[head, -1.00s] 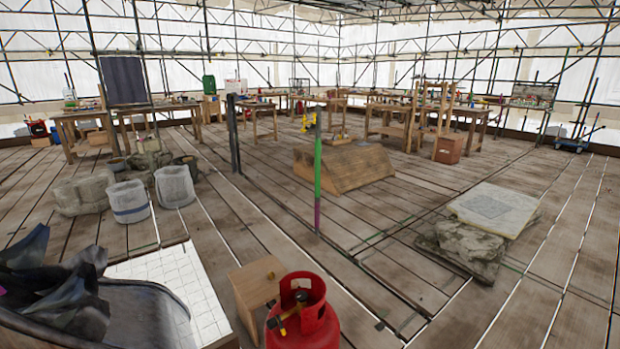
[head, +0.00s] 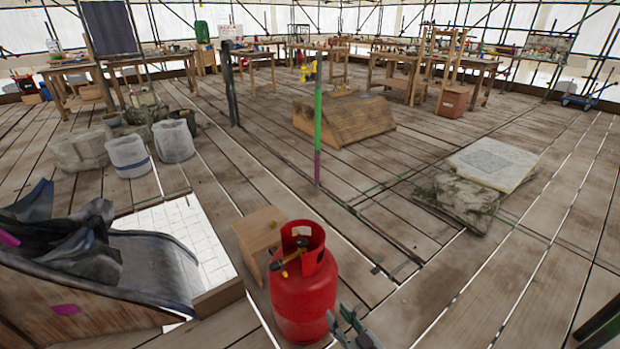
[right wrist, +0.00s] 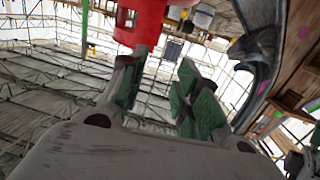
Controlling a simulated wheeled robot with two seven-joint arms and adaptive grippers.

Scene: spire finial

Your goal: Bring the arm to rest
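My right gripper (head: 350,328) shows at the bottom edge of the head view, just right of the red gas cylinder (head: 302,290). In the right wrist view the gripper (right wrist: 160,82) has its two green-padded fingers apart, with nothing between them. Part of the red cylinder (right wrist: 140,20) shows beyond the fingertips there. I cannot tell whether the gripper touches it. My left gripper is not in view.
A wooden stool (head: 258,232) stands behind the cylinder. A dark, curled, leaf-like piece (head: 75,245) is at lower left; its curved edge rises near my gripper in the wrist view. Stone slabs (head: 490,165) lie at right. Bare planks lie right of the cylinder.

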